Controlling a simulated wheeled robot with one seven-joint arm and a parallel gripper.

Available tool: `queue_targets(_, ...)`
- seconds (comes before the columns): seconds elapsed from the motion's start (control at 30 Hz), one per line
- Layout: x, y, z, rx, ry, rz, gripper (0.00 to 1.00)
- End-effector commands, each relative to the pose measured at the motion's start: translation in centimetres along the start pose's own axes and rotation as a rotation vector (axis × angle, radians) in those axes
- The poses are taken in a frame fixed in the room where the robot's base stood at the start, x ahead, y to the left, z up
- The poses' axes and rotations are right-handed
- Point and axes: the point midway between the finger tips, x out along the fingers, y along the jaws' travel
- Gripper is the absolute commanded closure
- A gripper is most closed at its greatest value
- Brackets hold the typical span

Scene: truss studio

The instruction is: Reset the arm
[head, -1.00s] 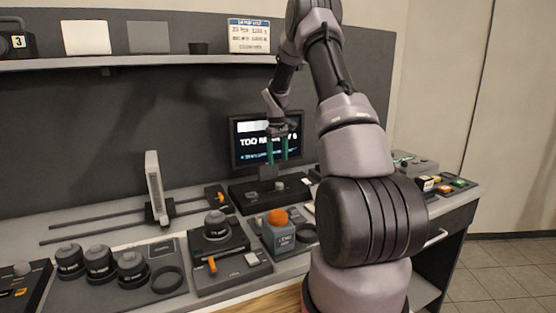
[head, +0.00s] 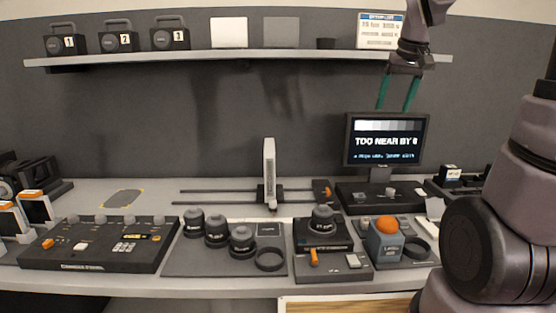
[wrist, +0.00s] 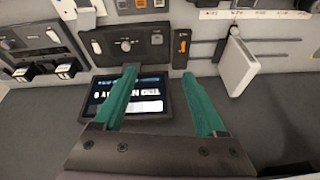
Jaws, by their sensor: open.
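My gripper (head: 397,92) is open and empty, with two green fingers pointing down. In the head view it hangs in front of the wall, above and overlapping the top of the monitor (head: 350,150). The monitor shows the text "TOO NEAR BY" and a grey scale strip. Most of my arm's middle links are out of the head picture; a large part of my arm fills the right edge.
A shelf (head: 200,58) with numbered black cases (head: 118,38) runs behind, near the gripper's height. On the bench are a white upright panel (head: 269,165) on rails, several black lenses (head: 216,232), a lens mount (head: 322,235), an orange-topped block (head: 387,240) and a control console (head: 98,245).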

Motion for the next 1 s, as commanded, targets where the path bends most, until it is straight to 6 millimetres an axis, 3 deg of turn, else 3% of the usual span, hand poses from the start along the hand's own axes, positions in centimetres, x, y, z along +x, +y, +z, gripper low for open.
queue_targets(0.03,-1.7,-0.7,1.8,0.024,0.031,-0.015,0.27)
queue_targets(0.2,-5.5,-2.3,7.8,0.124,0.114,-0.079,0.27)
queue_targets(0.4,-7.6,-3.5,13.7,0.221,0.183,-0.157,0.27)
queue_targets(0.5,-7.9,-3.7,15.4,0.251,0.201,-0.184,0.27)
queue_targets(0.83,-8.0,-3.9,16.6,0.271,0.211,-0.201,0.27)
queue_targets(0.9,-8.0,-3.9,16.5,0.271,0.211,-0.201,0.5)
queue_targets(1.0,-8.0,-3.9,16.5,0.271,0.211,-0.201,0.5)
